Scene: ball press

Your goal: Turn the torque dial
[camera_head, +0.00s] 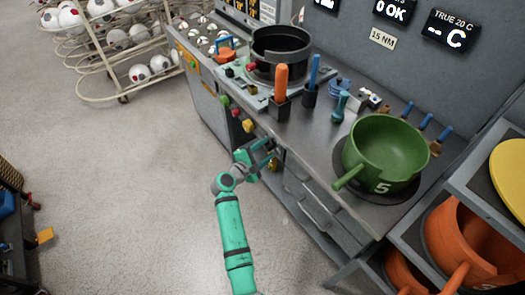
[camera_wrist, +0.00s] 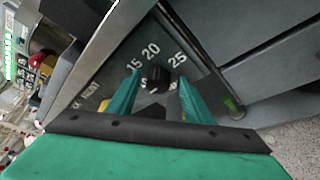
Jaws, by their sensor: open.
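The torque dial (camera_wrist: 156,76) is a dark round knob on a grey panel in the wrist view. Pale numbers 15, 20 and 25 are printed around it. My gripper (camera_wrist: 161,82) is open, with one teal finger on each side of the dial. I cannot tell whether the fingers touch it. In the head view my gripper (camera_head: 272,152) is at the front face of the workbench (camera_head: 312,150), below its top edge. The dial cannot be made out there.
On the bench stand a green pot (camera_head: 385,150) marked 5, a dark round pot (camera_head: 281,48) and orange- and blue-handled tools. A red knob (camera_head: 237,113) and a yellow knob (camera_head: 248,126) stick out of the front. Orange pots (camera_head: 465,240) sit on shelves at right.

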